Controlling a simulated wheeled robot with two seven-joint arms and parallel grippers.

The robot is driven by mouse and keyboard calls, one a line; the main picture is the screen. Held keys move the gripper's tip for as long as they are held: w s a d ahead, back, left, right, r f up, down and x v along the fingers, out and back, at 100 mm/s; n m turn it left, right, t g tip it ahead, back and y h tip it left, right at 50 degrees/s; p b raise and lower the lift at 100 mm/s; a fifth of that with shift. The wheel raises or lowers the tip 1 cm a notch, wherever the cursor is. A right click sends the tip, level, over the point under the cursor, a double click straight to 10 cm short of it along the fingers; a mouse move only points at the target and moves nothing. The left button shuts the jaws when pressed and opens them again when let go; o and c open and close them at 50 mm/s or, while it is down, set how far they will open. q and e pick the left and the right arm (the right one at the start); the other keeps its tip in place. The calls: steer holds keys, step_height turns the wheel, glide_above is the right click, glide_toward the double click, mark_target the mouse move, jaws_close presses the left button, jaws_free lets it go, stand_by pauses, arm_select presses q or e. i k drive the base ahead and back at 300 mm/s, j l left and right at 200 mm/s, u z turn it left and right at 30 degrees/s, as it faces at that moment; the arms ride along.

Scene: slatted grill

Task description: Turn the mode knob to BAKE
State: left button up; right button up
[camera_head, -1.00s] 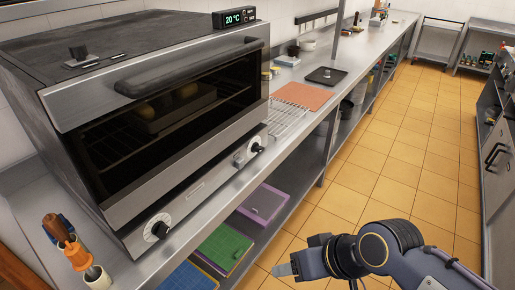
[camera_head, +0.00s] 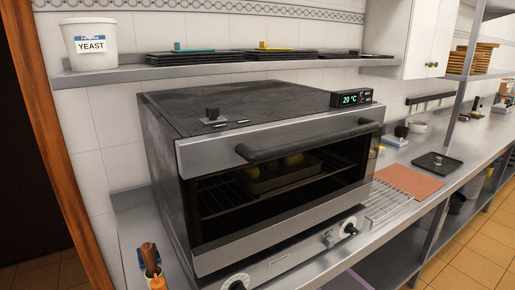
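A steel oven (camera_head: 255,160) stands on the counter, its door shut, with a dark bar handle (camera_head: 308,142). A front dial at the right (camera_head: 350,229) has a black grip on a white disc. A second front dial at the left (camera_head: 237,284) is partly cut off by the bottom edge. I cannot tell which one is the mode knob; the markings are too small to read. The display (camera_head: 350,98) reads 20 °C. Neither of my grippers is in view.
A shelf (camera_head: 110,75) above the oven holds a YEAST tub (camera_head: 90,40) and dark trays. Utensils in a holder (camera_head: 152,265) stand left of the oven. A wire rack (camera_head: 385,200), an orange board (camera_head: 409,181) and a black tray (camera_head: 437,162) lie to the right.

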mark_target(350, 229)
steer(key=i+l, duration=0.1)
steer(key=l, duration=0.3)
steer(key=i+l+z, duration=0.1)
steer(key=l, duration=0.25)
steer(key=i+l, duration=0.15)
steer(key=l, duration=0.25)
steer(key=i+l+z, duration=0.1)
steer(key=l, duration=0.25)
